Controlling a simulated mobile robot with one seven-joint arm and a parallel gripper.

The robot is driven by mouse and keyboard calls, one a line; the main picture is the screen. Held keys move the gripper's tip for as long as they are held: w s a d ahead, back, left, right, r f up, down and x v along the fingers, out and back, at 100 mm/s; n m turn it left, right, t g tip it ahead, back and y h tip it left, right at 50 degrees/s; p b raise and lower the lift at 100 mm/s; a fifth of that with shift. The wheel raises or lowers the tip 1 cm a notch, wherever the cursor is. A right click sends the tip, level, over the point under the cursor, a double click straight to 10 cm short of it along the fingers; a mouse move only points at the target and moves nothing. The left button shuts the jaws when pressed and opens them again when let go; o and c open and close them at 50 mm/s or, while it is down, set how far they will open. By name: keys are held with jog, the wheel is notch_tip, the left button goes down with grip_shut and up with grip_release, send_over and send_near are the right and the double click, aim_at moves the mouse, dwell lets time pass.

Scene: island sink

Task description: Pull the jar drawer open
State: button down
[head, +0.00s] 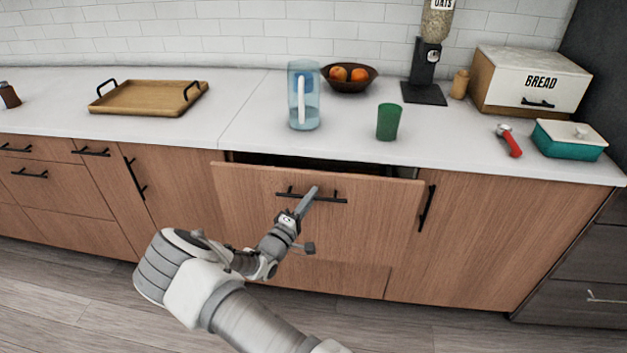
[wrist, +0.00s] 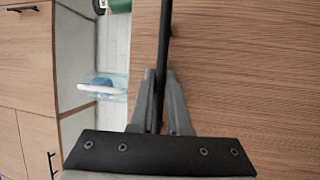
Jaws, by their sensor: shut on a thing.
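The wide wooden drawer front (head: 245,208) stands out from the cabinet in the head view, so the drawer is partly open. A dark gap shows above its top edge, and its contents are hidden. Its black bar handle (head: 335,200) runs across the upper part of the front. My gripper (head: 308,196) is shut on this handle near its middle. In the wrist view, the fingers of my gripper (wrist: 161,88) sit on both sides of the handle (wrist: 165,35), with the drawer front (wrist: 250,80) behind.
On the counter above stand a blue pitcher (head: 304,100), a green cup (head: 388,122) and a bowl (head: 365,83) with oranges. A wooden tray (head: 145,98) lies left; a bread box (head: 527,80) stands right. Floor (head: 70,290) is clear at left.

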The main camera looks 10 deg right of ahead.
jog(key=s+a+p, duration=0.2)
jog(key=s, duration=0.6)
jog(key=s+a+p, duration=0.1)
jog(key=s+a, duration=0.2)
jog(key=s, duration=0.5)
jog(key=shift+p, duration=0.35)
jog(key=shift+s+a, duration=0.1)
jog(key=c, duration=1.2)
grip_release()
jog(key=shift+o, duration=0.2)
jog(key=shift+a, duration=0.1)
jog(key=b+v, duration=0.1)
jog(key=v, duration=1.6)
jog(key=shift+s, duration=0.2)
jog(key=shift+f, duration=0.1)
